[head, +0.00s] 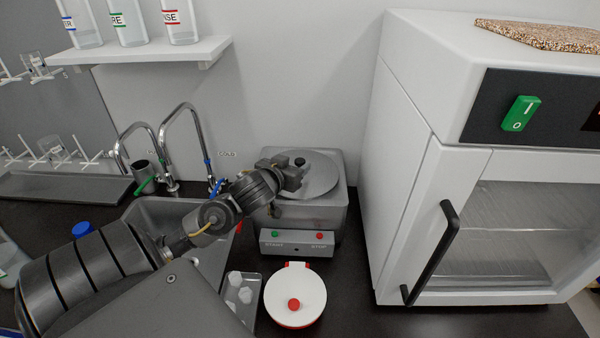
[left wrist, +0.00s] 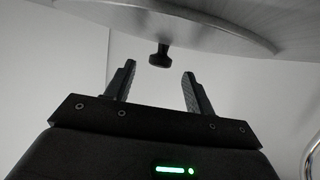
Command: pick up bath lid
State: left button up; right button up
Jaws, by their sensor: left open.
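The bath lid (head: 322,172) is a flat grey metal disc with a small black knob (head: 299,162). It lies on top of the grey box-shaped bath (head: 326,213), which has a green and a red button on its front. My left gripper (head: 291,173) is over the left part of the lid, close to the knob, and hides some of the lid. In the left wrist view the lid (left wrist: 225,28) fills the top, and the knob (left wrist: 159,57) sits between the lines of the two spread fingers (left wrist: 158,69), near their tips. Nothing is held. My right gripper is out of view.
A large white oven-like cabinet (head: 410,165) with a black handle stands close on the right. A sink with taps (head: 187,130) is on the left. A round white pot with a red knob (head: 296,294) stands in front of the bath. A shelf (head: 150,51) hangs upper left.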

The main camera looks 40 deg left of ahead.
pick_arm(q)
jog(key=shift+x, duration=1.2)
jog(key=shift+s+d, duration=0.1)
jog(key=shift+s, duration=0.05)
grip_shut()
jog(key=shift+r, duration=0.1)
